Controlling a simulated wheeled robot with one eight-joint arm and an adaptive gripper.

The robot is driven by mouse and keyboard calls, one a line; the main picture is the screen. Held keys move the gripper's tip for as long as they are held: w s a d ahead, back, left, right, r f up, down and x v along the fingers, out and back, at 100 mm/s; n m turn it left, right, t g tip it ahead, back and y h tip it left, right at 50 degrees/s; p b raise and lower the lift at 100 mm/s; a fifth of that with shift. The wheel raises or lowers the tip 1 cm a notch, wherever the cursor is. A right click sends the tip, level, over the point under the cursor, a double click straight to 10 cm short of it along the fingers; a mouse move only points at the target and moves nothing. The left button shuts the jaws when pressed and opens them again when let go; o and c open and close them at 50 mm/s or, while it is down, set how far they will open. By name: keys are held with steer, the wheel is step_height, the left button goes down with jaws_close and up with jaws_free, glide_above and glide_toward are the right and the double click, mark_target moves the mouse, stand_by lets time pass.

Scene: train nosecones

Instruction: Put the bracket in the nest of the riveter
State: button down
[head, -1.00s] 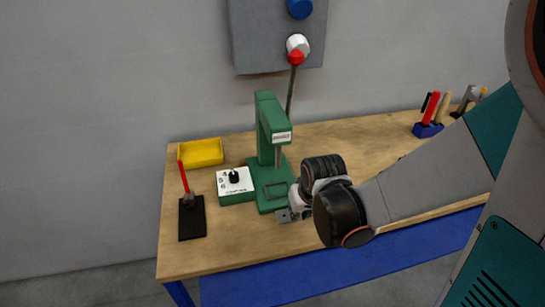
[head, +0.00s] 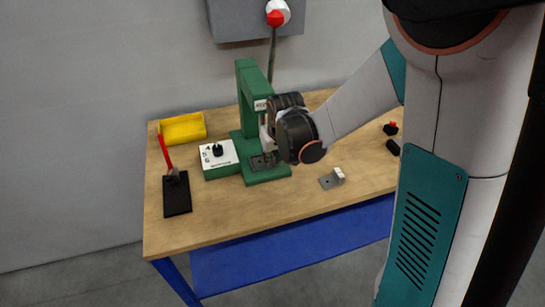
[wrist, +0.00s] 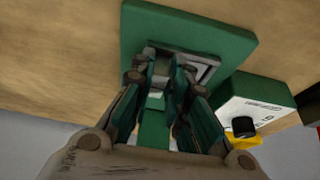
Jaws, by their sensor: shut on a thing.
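The green riveter (head: 251,100) stands at the back of the workbench, its base (head: 268,177) toward the front. My gripper (wrist: 165,62) reaches down over the base and is shut on the grey bracket (head: 258,162). The bracket is at the nest on the base, under the riveter's head. In the wrist view the fingers meet a grey plate inside the square frame of the nest (wrist: 212,62). The fingers hide part of the bracket, so I cannot tell whether it sits flat. In the head view my wrist hides the fingertips.
A second grey bracket-like part (head: 328,182) lies on the bench to the right. A white-topped control box (head: 218,154) stands close left of the riveter. Further left are a yellow bin (head: 182,129) and a black pad (head: 177,196) with a red-handled tool (head: 165,153). The bench front is clear.

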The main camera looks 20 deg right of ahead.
steer(key=c, duration=1.6)
jaws_free()
steer(key=shift+f, duration=0.1)
steer(key=shift+o, duration=0.2)
steer(key=shift+r, duration=0.25)
steer(key=p+v, duration=0.4)
steer(key=v, duration=0.8)
steer(key=s+r+t, duration=0.1)
steer(key=s+r, duration=0.3)
steer(key=s, duration=0.5)
steer(key=s+r+t, duration=0.1)
steer(key=s+r, duration=0.3)
steer(key=s, duration=0.5)
steer(key=shift+s+t, duration=0.3)
steer(key=shift+t, duration=0.1)
